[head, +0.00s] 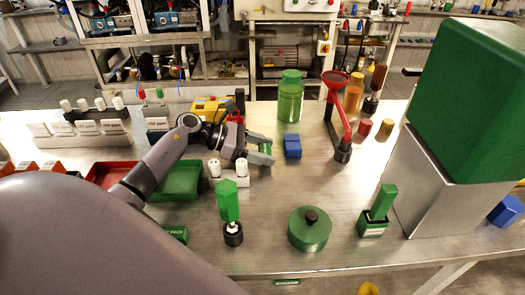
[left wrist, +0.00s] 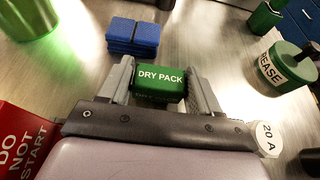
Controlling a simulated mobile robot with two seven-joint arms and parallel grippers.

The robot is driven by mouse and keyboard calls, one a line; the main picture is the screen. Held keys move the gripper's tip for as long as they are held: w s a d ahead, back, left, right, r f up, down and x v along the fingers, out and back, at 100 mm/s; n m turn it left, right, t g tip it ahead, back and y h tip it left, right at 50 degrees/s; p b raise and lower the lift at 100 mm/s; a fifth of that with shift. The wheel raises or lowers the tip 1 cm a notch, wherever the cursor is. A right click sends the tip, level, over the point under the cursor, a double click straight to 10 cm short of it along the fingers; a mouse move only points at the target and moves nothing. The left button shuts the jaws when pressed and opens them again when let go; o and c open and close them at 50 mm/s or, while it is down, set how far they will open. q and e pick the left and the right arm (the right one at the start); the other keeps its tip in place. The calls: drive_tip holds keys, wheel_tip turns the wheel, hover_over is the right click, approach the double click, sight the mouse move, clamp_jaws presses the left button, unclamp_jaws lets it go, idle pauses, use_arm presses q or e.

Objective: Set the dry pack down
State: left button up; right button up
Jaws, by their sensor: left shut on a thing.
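The dry pack (left wrist: 160,83) is a small green block with white lettering. In the left wrist view it sits between the two fingers of my left gripper (left wrist: 161,84), which is shut on it. In the head view my left gripper (head: 262,151) reaches in from the left over the middle of the table, and the fingers partly hide the green pack. The gripper is just left of a blue block (head: 292,146), which also shows ahead of the pack in the left wrist view (left wrist: 133,36). I cannot tell whether the pack touches the table. My right gripper is not in view.
A green bottle (head: 290,98) and a red funnel stand (head: 341,125) are behind. Bare steel table (head: 330,182) lies right of the gripper.

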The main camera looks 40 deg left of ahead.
use_arm(q)
drive_tip(key=shift+f, duration=0.35)
drive_tip(key=shift+f, duration=0.15)
drive_tip(key=o, duration=1.1)
drive_tip(key=shift+c, duration=0.2)
